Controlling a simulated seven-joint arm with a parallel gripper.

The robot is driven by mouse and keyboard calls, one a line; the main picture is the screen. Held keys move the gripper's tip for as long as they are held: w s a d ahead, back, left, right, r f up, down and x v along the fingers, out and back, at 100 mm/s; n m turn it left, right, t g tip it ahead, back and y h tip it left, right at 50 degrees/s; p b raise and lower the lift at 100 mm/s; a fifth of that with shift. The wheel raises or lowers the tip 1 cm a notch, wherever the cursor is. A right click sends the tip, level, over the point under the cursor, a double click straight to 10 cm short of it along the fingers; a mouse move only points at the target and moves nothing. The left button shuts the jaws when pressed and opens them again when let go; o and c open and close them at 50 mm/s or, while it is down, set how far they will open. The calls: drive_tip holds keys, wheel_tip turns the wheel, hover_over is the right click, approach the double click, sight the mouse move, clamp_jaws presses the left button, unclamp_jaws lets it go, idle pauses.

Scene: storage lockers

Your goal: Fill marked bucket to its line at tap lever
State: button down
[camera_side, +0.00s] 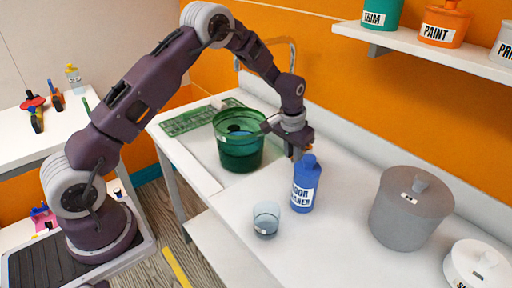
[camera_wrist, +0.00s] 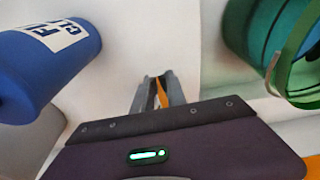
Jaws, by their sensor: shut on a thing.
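A green see-through bucket (camera_side: 238,152) stands at the sink end of the white counter, left of my gripper. A small pale tag and something dark inside it show; its fill line and water level are unclear. Its rim and handle also show in the wrist view (camera_wrist: 262,45). A thin arched metal tap (camera_side: 268,42) rises behind, partly hidden by my arm; its lever is not clear. My gripper (camera_side: 296,153) points down between the bucket and a blue bottle, apart from the bucket. In the wrist view the fingers (camera_wrist: 158,90) are shut on a thin orange thing (camera_wrist: 161,93).
The blue cleaner bottle (camera_side: 305,186) stands close right of my gripper. A clear cup (camera_side: 266,222) is in front. A grey lidded pot (camera_side: 408,212) and a white lidded tub (camera_side: 478,268) stand right. A green mat (camera_side: 190,120) lies left. A shelf (camera_side: 430,47) holds paint pots.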

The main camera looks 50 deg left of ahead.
drive_tip(key=n, duration=0.1)
drive_tip(key=d+n, duration=0.2)
drive_tip(key=shift+w+n+y, duration=0.25)
drive_tip(key=shift+n+y, duration=0.05)
drive_tip(key=shift+n, duration=0.1)
idle(0.7)
drive_tip(key=shift+s+a+m, duration=0.15)
drive_tip(key=shift+a+m, duration=0.55)
drive_tip(key=shift+m, duration=0.4)
drive_tip(key=shift+s+a+m, duration=0.1)
drive_tip(key=shift+a+m, duration=0.2)
drive_tip(key=shift+m, duration=0.5)
